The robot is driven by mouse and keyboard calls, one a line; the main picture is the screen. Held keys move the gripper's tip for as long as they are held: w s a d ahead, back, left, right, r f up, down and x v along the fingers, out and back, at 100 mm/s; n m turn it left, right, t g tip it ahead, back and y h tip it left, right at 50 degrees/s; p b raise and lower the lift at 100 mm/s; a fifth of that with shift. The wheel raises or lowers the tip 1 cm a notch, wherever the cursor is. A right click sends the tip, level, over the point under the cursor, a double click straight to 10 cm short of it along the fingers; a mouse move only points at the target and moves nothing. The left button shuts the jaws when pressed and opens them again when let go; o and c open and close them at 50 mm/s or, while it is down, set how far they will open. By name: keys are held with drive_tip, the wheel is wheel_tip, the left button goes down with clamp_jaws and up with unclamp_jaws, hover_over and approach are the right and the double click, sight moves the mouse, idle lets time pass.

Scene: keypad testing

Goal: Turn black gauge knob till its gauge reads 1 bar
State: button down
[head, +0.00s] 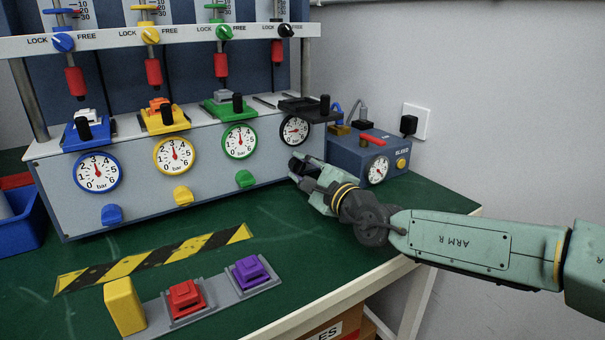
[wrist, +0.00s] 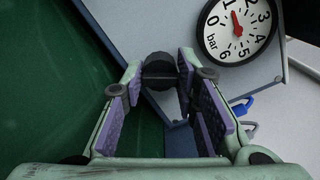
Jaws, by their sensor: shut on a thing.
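The black gauge knob (wrist: 159,70) is at the far end of my jaws in the wrist view, with a finger on each side of it. My gripper (head: 300,166) is shut on this knob at the lower right of the panel front; in the head view the knob is largely hidden by the fingers. The black-rimmed gauge (head: 294,130) sits just above. It also shows at the top right of the wrist view (wrist: 238,31), turned in the picture. Its red needle points close to the 1 mark there; the exact reading is hard to tell.
To the left are blue (head: 97,172), yellow (head: 175,156) and green (head: 240,142) gauges, each above its own knob. A blue bleed box (head: 345,152) stands close right of my gripper. Red (head: 185,299) and purple (head: 250,271) buttons are in front.

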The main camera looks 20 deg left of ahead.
drive_tip(key=c, duration=1.2)
unclamp_jaws()
drive_tip(key=shift+c, duration=0.2)
drive_tip(key=shift+r, duration=0.1)
